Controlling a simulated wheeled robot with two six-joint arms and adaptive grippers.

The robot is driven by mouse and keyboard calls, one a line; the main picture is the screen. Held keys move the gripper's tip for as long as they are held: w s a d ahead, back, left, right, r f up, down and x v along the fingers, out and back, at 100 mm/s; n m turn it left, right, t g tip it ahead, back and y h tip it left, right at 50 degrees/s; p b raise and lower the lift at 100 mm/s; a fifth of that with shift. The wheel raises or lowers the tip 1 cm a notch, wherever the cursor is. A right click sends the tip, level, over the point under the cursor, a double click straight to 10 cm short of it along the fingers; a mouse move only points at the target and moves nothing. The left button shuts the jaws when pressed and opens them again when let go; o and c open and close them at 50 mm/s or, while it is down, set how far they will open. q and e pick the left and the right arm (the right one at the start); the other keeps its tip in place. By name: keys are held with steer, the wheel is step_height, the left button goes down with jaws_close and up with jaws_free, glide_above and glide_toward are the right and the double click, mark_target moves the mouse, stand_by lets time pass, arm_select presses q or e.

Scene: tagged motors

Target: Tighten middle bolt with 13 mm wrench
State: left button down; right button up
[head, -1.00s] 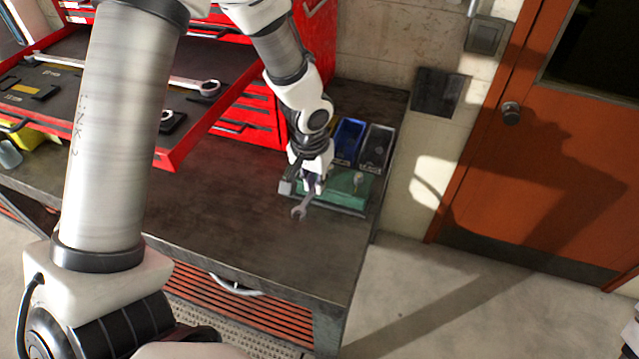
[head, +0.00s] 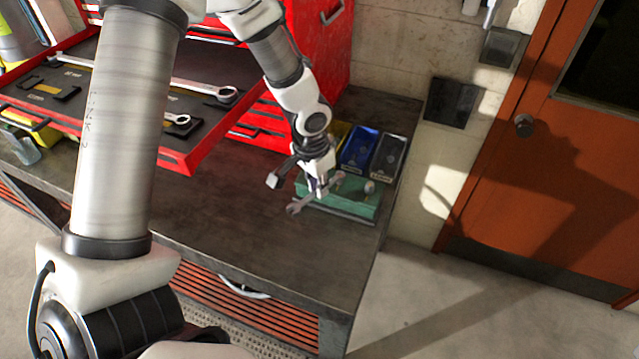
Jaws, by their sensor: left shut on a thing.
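My left gripper (head: 320,188) is shut on a grey wrench (head: 298,206), near the front left of a green block (head: 355,201) on the workbench. The wrench's open end points down and left, and its other end shows to the right of the fingers, over the block. Small light bolt-like pieces (head: 369,187) stand on top of the block. The gripper hides part of the block's left side. I cannot tell which piece is the middle bolt, nor whether the wrench touches one. My right gripper is not in view.
Blue (head: 358,149) and grey (head: 388,156) bins, with a partly hidden yellow one, stand behind the block. An open red drawer (head: 178,163) with wrenches juts over the dark workbench (head: 225,207) at left. The bench front is clear. An orange door (head: 545,170) is at right.

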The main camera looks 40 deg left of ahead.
arm_select(q)
steer(key=shift+w+a+m+p, duration=0.15)
steer(key=shift+a+m+p, duration=0.4)
steer(key=shift+m, duration=0.35)
steer(key=shift+w+a+m+h+p, duration=0.15)
steer(key=shift+a+m+p, duration=0.15)
steer(key=shift+m+p, duration=0.5)
steer(key=shift+w+a+m+h+p, duration=0.15)
steer(key=shift+a+m+p, duration=0.2)
steer(key=shift+p, duration=0.8)
